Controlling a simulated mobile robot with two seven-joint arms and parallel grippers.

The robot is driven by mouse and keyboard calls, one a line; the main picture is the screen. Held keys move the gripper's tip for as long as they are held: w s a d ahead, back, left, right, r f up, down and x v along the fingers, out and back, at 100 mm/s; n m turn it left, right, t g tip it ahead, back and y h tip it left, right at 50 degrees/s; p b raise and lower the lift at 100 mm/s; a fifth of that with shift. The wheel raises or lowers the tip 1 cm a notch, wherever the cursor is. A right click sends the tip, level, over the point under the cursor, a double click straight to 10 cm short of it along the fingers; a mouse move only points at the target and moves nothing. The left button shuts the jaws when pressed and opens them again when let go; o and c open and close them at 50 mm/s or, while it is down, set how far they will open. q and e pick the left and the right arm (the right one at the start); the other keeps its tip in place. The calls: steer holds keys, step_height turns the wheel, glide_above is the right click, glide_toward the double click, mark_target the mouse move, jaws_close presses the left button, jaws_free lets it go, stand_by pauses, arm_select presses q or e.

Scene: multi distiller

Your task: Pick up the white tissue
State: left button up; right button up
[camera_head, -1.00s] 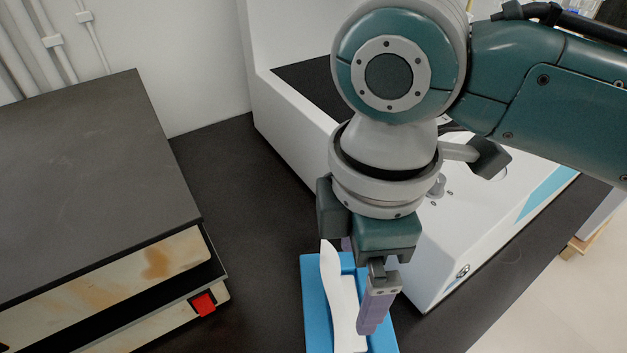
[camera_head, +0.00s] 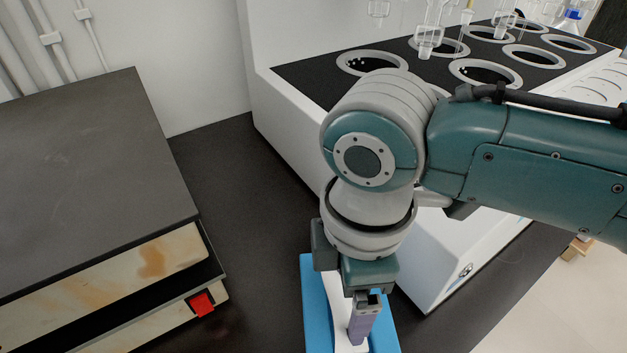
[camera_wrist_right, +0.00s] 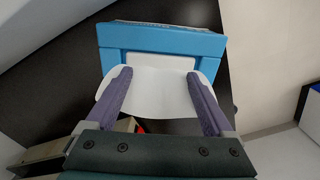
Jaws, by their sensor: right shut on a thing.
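The white tissue (camera_head: 332,288) stands out of the blue tissue box (camera_head: 313,300) at the bottom of the head view, partly hidden by my right gripper. My right gripper (camera_head: 355,338) points down over the box and is shut on the tissue. In the right wrist view, the tissue (camera_wrist_right: 158,92) spreads between and around the two purple fingers, against the blue box (camera_wrist_right: 160,40). The tissue still meets the box opening. My left gripper is not in view.
A white distiller (camera_head: 440,255) with round openings on its dark top stands close on the right. A dark-topped device (camera_head: 90,170) with a red switch (camera_head: 202,304) stands on the left. Bare black bench (camera_head: 235,200) lies between them.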

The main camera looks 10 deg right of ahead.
steer(key=c, duration=0.4)
steer(key=shift+r, duration=0.1)
steer(key=shift+c, duration=0.2)
step_height(320, 180, up, 26)
steer(key=p, duration=1.2)
steer(key=shift+p, duration=0.35)
